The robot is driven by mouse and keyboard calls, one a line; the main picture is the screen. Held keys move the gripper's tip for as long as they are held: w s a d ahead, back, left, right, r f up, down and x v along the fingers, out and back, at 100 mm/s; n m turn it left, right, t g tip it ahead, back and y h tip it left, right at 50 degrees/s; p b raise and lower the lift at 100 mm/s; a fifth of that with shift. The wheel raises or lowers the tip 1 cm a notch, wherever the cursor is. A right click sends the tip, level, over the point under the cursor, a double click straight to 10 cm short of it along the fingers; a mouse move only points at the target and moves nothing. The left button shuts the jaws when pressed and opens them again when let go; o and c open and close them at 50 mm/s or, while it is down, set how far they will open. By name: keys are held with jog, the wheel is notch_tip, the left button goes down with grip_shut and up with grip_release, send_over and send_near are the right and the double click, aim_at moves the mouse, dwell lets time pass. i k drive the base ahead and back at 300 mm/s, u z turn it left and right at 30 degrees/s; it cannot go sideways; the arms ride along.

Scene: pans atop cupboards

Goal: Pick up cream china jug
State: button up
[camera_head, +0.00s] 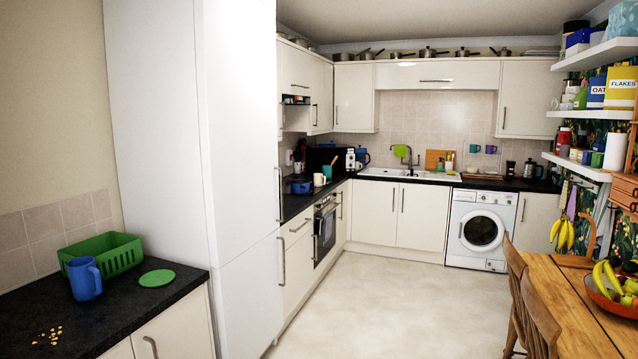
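A small cream vessel with a handle (319,180), which looks like the cream china jug, stands upright on the dark left-hand worktop (296,205) beyond the tall white cupboard. It is small in the picture, so its spout cannot be made out. A blue pot (301,187) is to its left and a teal cup (327,171) is just behind it. My gripper is not in view.
The tall white cupboard (215,150) stands between the near counter and that worktop. A blue jug (85,278), green basket (110,254) and green disc (157,278) are on the near counter. A wooden table (565,310) and chairs (520,290) are at right. The middle floor is clear.

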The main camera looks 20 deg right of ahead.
aim_at(318, 177)
jog(key=z, duration=1.05)
jog(key=i, duration=3.45)
